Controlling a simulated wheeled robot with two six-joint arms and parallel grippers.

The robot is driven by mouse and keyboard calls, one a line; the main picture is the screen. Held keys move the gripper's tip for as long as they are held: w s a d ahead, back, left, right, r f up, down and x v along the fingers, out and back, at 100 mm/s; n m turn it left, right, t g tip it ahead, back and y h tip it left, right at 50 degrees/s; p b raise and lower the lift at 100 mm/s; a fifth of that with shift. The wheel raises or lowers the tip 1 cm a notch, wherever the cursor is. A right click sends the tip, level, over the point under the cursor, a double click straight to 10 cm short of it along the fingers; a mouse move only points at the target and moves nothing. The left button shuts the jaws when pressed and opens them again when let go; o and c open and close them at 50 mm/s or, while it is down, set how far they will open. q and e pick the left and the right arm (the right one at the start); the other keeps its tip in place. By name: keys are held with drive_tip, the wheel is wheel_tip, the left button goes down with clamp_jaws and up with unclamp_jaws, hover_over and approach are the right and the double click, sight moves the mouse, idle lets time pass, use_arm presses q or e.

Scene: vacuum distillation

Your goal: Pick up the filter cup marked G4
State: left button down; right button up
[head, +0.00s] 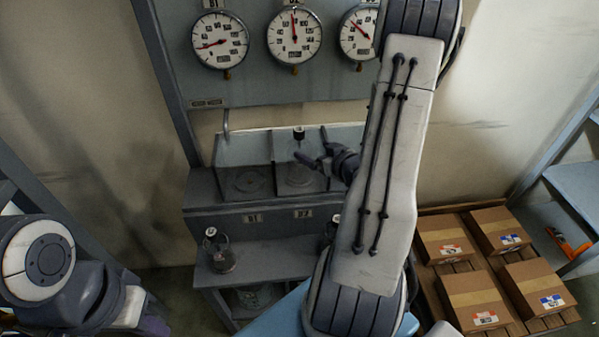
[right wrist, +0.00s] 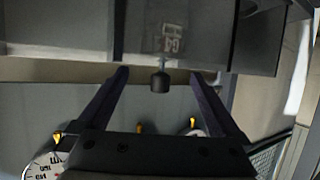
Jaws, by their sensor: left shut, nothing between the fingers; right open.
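The filter cup marked G4 (right wrist: 170,40) is clear, with its mark readable in the right wrist view. Its dark knob (right wrist: 160,82) stands out from it, between the finger lines. In the head view, a clear cup with a dark knob (head: 298,132) sits in the right-hand glass-walled bay on the bench. My right gripper (head: 312,143) is open around the knob's level, one finger to each side in the wrist view (right wrist: 161,78); contact cannot be told. Of my left arm, only links show at the lower left.
A panel with gauges (head: 294,37) rises behind the bays. A glass flask (head: 221,258) stands on the lower shelf (head: 262,256). Cardboard boxes (head: 470,300) sit on a pallet at right.

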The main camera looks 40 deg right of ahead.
sight(301, 142)
drive_tip(key=b+x, duration=0.2)
drive_tip(key=x, duration=0.1)
drive_tip(key=p+x, duration=0.1)
drive_tip(key=x, duration=0.1)
drive_tip(key=p+x, duration=0.1)
drive_tip(key=x, duration=0.1)
drive_tip(key=shift+w+a+r, duration=0.2)
drive_tip(key=shift+w+r, duration=0.1)
drive_tip(key=shift+w, duration=0.15)
drive_tip(key=shift+w+d+f, duration=0.1)
drive_tip(key=shift+w+f, duration=0.1)
drive_tip(key=shift+w, duration=0.1)
clamp_jaws()
use_arm(q)
drive_tip(key=shift+f, duration=0.5)
use_arm(e)
drive_tip(key=shift+r, duration=0.1)
